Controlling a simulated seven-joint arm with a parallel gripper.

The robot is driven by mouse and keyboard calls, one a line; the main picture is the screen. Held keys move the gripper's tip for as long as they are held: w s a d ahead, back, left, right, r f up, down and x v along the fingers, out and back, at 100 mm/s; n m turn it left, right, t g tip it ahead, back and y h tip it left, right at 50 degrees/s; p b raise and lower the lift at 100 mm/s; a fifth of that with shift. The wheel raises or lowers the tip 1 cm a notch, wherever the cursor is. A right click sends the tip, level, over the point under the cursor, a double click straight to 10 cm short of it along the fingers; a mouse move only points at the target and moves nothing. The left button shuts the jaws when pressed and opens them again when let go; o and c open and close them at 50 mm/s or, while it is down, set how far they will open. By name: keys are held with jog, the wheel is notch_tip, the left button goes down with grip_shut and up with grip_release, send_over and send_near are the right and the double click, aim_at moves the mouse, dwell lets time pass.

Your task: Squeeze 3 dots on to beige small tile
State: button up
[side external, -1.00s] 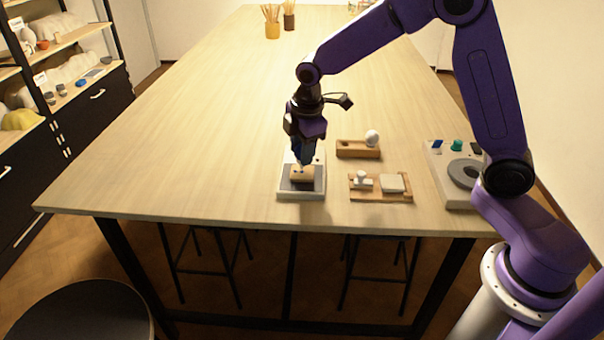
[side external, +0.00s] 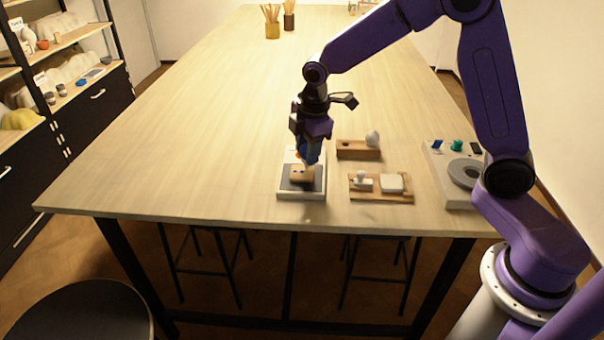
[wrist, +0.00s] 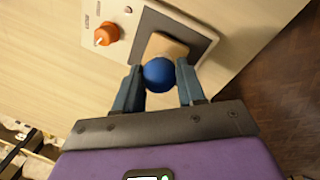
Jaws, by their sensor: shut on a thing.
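A beige small tile (side external: 301,176) rests on the dark top plate of a white device (side external: 302,196) near the table's front edge. In the side view, small dark blue spots show on the tile; I cannot count them surely. My gripper (side external: 307,158) points down just over the tile. In the wrist view, my gripper (wrist: 160,88) is shut on a round blue bulb (wrist: 158,74). The bulb covers part of the tile (wrist: 165,46). Its tip is hidden, so I cannot tell whether it touches the tile.
An orange knob (wrist: 106,34) is on the device beside the plate. To the right are a wooden block (side external: 357,150) with a white egg-like piece (side external: 372,138) and a wooden tray (side external: 380,198) with white pieces. A white board (side external: 455,185) carries a grey ring. The table's left side is clear.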

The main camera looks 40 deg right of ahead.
jog(key=shift+s+d, duration=0.15)
jog(key=shift+d, duration=0.05)
jog(key=shift+f, duration=0.1)
dwell(0.4)
jog(key=c, duration=0.4)
jog(key=shift+c, duration=0.2)
jog(key=o, duration=0.5)
jog(key=shift+c, duration=0.2)
jog(key=shift+r, duration=3.05)
